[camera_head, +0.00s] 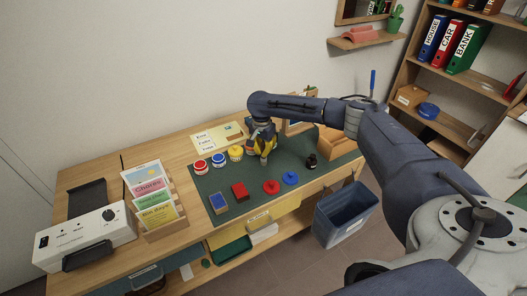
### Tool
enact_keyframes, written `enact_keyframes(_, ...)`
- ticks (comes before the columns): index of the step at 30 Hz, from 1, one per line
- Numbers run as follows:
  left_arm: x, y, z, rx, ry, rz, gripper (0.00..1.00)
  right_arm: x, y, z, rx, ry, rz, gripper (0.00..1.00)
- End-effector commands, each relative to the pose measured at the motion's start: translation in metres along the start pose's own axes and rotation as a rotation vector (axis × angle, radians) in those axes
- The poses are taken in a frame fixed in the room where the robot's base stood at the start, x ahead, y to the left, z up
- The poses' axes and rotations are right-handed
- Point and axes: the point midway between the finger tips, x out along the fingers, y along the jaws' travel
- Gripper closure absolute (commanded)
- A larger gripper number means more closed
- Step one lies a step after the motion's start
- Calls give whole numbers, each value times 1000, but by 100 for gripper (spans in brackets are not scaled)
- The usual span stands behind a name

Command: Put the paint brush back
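My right gripper (262,153) points down over the back middle of the green mat (240,202), just right of the paint pots. Its fingers are small here, and I cannot tell whether they are apart or hold anything. A red-topped pot (200,167), a blue-topped pot (218,160) and a yellow-topped pot (236,153) stand in a row along the back of the mat. I cannot make out the paint brush; my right arm and gripper hide part of the table's back right. My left gripper is not in view.
A red lid (271,186), blue lid (290,177), red block (240,191), blue-topped block (218,203) and dark bottle (311,161) sit on the mat. A card rack (165,222) and laminator (85,240) stand left.

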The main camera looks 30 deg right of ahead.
Motion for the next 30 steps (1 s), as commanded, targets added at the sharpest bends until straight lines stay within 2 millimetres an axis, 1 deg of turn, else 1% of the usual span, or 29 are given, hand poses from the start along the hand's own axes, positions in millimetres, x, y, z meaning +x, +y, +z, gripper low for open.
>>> enact_keyframes(11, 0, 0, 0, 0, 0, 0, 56, 2, 0, 0, 1, 1, -1, 100)
enact_keyframes(12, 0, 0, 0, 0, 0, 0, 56, 3, 0, 0, 1, 1, -1, 95)
enact_keyframes(18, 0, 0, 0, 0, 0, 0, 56, 2, 0, 0, 1, 1, -1, 73)
enact_keyframes(26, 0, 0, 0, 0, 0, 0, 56, 1, 0, -1, 1, 1, -1, 73)
enact_keyframes(30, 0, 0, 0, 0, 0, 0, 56, -8, 0, -1, 1, 0, -2, 73)
